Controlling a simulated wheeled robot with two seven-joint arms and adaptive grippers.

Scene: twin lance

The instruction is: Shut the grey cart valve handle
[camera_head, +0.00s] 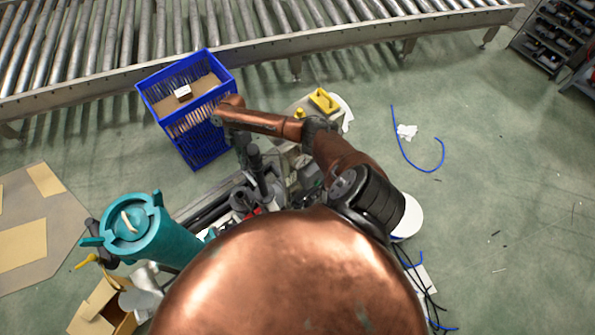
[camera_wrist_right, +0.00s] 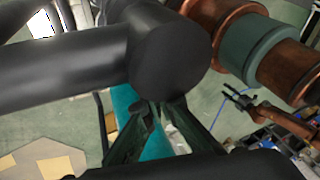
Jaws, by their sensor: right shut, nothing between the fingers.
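The grey cart (camera_head: 205,208) stands under my right arm, with dark pipes and fittings on it. A dark upright post (camera_head: 259,168) rises from it beside my right gripper (camera_head: 243,157). I cannot tell which fitting is the valve handle. In the right wrist view my right gripper (camera_wrist_right: 156,104) is shut and empty. Its fingertips are close to the round end of a thick black bar (camera_wrist_right: 70,62); contact cannot be told. A forked dark gripper on a copper arm, seemingly my left one (camera_wrist_right: 236,95), shows open at the right of that view.
A teal vessel (camera_head: 165,235) stands at the left of the cart. A blue crate (camera_head: 165,85) stands behind it, before the roller conveyor (camera_head: 225,30). An open cardboard box (camera_head: 100,310) lies front left. The green floor at right is mostly free, with a blue hose (camera_head: 400,145).

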